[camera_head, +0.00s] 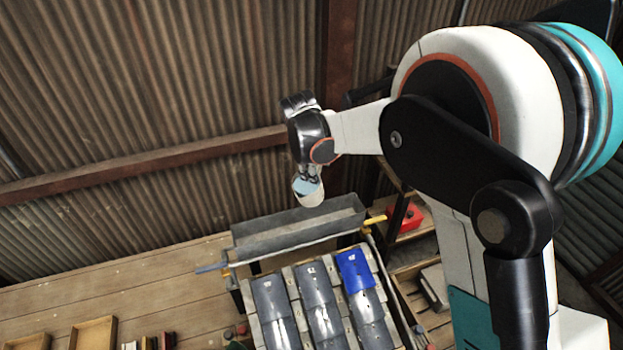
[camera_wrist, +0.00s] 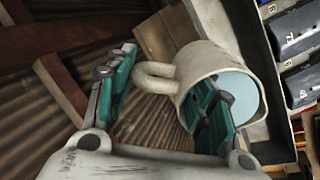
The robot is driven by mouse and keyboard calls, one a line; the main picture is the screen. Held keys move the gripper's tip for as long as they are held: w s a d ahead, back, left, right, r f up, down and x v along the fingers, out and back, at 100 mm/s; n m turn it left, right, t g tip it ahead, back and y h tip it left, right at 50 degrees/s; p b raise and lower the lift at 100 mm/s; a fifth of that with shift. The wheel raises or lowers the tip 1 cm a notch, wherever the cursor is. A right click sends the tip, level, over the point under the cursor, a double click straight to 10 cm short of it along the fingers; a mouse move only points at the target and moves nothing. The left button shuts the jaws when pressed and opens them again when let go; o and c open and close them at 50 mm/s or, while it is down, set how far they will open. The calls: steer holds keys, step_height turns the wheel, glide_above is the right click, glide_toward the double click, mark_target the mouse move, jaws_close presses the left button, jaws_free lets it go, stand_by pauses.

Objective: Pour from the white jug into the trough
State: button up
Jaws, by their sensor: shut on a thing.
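The white jug (camera_head: 311,198) is held by my gripper (camera_head: 308,172) in the air near the back edge of the long grey trough (camera_head: 270,239). In the wrist view the jug (camera_wrist: 205,62) shows its handle between the two teal fingers of my gripper (camera_wrist: 165,97), and one finger covers part of its body. Pale blue fills the jug's mouth. I cannot tell its exact tilt. No stream shows between jug and trough. The trough's wall also shows in the wrist view (camera_wrist: 262,70).
Below the trough stands a sloped rack of grey panels (camera_head: 318,300) with one blue panel (camera_head: 354,270). A wooden table (camera_head: 150,290) with small trays (camera_head: 92,332) lies left. A red box (camera_head: 405,217) sits on a shelf at right. A corrugated wall (camera_head: 150,80) stands behind.

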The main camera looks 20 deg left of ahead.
steer(key=shift+w+f, duration=0.1)
steer(key=shift+w, duration=0.05)
steer(key=shift+a, duration=0.1)
steer(key=shift+r+t+b, duration=0.35)
steer(key=shift+t+b, duration=0.15)
steer(key=shift+t, duration=0.1)
steer(key=shift+s+r+t+b, duration=0.15)
steer(key=shift+s+t+b, duration=0.1)
steer(key=shift+t+b, duration=0.05)
steer(key=shift+s+r+t, duration=0.1)
steer(key=shift+r+t, duration=0.15)
steer(key=shift+t, duration=0.05)
steer(key=shift+s+r+t+b, duration=0.25)
steer(key=shift+t+b, duration=0.35)
steer(key=shift+b, duration=0.15)
stand_by(0.6)
steer(key=shift+s+r+t+b, duration=0.25)
steer(key=shift+s+t+b, duration=0.2)
steer(key=shift+t+b, duration=0.95)
stand_by(1.2)
steer(key=shift+s+f+t+h+b, duration=0.15)
steer(key=shift+s+t+b, duration=0.3)
steer(key=shift+b, duration=0.55)
steer(key=shift+s+r+t+h+b, duration=0.2)
steer(key=shift+t+b, duration=0.35)
steer(key=shift+b, duration=0.45)
stand_by(0.6)
